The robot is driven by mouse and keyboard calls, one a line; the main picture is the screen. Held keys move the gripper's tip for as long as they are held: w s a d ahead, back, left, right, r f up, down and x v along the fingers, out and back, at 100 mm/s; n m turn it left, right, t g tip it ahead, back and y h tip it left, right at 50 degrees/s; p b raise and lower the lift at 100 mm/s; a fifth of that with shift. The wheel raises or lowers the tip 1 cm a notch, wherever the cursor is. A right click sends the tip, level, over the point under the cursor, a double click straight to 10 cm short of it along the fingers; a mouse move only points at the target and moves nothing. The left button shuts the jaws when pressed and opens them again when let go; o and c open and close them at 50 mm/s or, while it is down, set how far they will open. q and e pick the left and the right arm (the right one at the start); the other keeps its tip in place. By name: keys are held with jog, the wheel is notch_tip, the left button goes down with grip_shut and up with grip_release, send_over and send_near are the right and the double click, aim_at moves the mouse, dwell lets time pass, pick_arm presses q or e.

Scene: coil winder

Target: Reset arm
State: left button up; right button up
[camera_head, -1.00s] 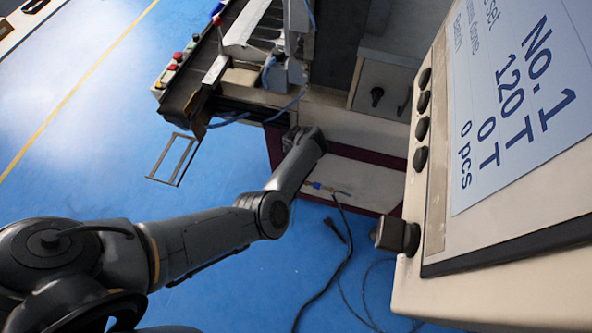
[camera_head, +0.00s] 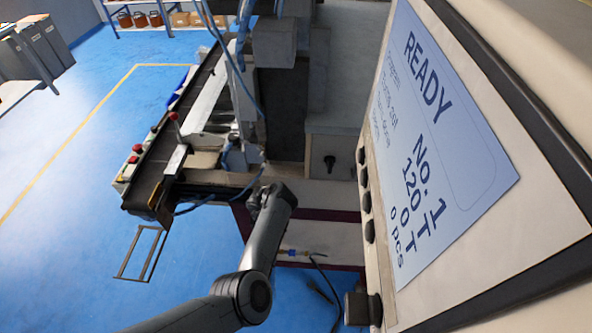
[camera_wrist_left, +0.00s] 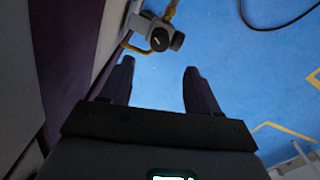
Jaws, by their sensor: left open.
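My left arm (camera_head: 262,240) comes in from the bottom of the head view and ends in front of the winder's base. Its gripper fingers are hard to make out there. In the left wrist view my left gripper (camera_wrist_left: 158,68) is open, with nothing between its two dark fingers. Beyond the fingertips is a grey fitting with a round dark knob (camera_wrist_left: 159,39) and a yellowish tube. My right arm and gripper are not in view.
The coil winder (camera_head: 205,120) stands behind my arm. A panel screen (camera_head: 430,130) reads READY, No. 1, 120 T, 0 T, 0 pcs. A wire frame (camera_head: 140,252) juts out at left. A black hose (camera_head: 325,275) hangs below. Blue floor (camera_head: 60,250) is open at left.

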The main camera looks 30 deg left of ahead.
pick_arm(q)
jog(key=s+a+f+g, duration=0.1)
jog(key=s+a+f, duration=0.15)
jog(key=s, duration=0.35)
jog(key=s+a+f+g+y, duration=0.1)
jog(key=s+f, duration=0.3)
jog(key=s, duration=0.1)
jog(key=s+a+f+g, duration=0.1)
jog(key=s+a+f, duration=0.1)
jog(key=s+f, duration=0.3)
jog(key=s+a+r+m+t+y, duration=0.25)
jog(key=s+a+m+y, duration=0.2)
jog(key=s+a, duration=0.6)
jog(key=w+d+r+m+t+h, duration=0.2)
jog(key=d+r+m+t+h, duration=0.35)
jog(key=d+r+m, duration=2.05)
notch_tip(320, 180, up, 30)
jog(key=d+n+g+p, duration=0.1)
jog(key=n+p, duration=0.1)
jog(key=p, duration=3)
jog(key=shift+s+d+f, duration=0.15)
jog(key=shift+f, duration=0.05)
